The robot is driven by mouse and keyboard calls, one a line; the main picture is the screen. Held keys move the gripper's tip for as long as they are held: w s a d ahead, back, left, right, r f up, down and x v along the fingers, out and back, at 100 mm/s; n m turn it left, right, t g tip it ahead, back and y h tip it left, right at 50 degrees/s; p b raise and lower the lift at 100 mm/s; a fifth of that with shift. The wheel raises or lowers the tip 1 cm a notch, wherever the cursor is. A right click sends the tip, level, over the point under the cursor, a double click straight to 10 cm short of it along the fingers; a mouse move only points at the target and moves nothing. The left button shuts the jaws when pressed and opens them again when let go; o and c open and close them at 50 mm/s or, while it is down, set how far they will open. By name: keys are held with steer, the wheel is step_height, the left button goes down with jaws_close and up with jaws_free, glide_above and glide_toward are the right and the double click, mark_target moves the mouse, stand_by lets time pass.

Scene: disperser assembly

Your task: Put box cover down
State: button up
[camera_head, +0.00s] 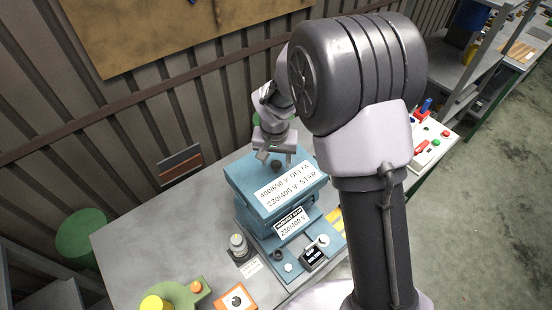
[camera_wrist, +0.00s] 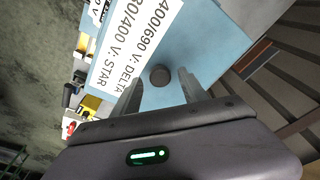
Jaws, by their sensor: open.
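The blue box cover (camera_head: 243,176) has a white label reading 400/690 V DELTA and 230/400 V STAR. It rests on top of a blue terminal box (camera_head: 251,217) on the table. The cover also shows in the wrist view (camera_wrist: 211,45), with its dark round knob (camera_wrist: 159,75) between my finger tips. My gripper (camera_head: 273,158) is at the cover's far side in the head view, by the knob (camera_head: 276,166). It is open, with a finger on each side of the knob and visible gaps. The seam under the cover is partly hidden.
The grey table (camera_head: 130,245) has free room at the left. A grey cylindrical part (camera_head: 238,243), an orange square part (camera_head: 236,298) and a green piece (camera_head: 186,292) stand near the front. A white board with coloured parts (camera_head: 428,150) is at the right. A ribbed wall stands behind.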

step_height(320, 180, up, 12)
steer(key=s, duration=0.2)
step_height(320, 180, up, 5)
glide_above(276, 177)
steer(key=s+d, duration=0.2)
steer(key=s, duration=0.1)
steer(key=s+d+r+m+t+y, duration=0.1)
steer(key=s+d+r+t, duration=0.15)
steer(key=s, duration=0.75)
steer(key=s+d+r+m+t+y, duration=0.15)
steer(key=s+r, duration=0.25)
steer(key=s, duration=0.7)
step_height(276, 177, down, 30)
steer(key=b, duration=2.9)
steer(key=shift+w+d+b, duration=0.25)
steer(key=shift+d+b, duration=0.05)
steer(key=shift+b, duration=0.1)
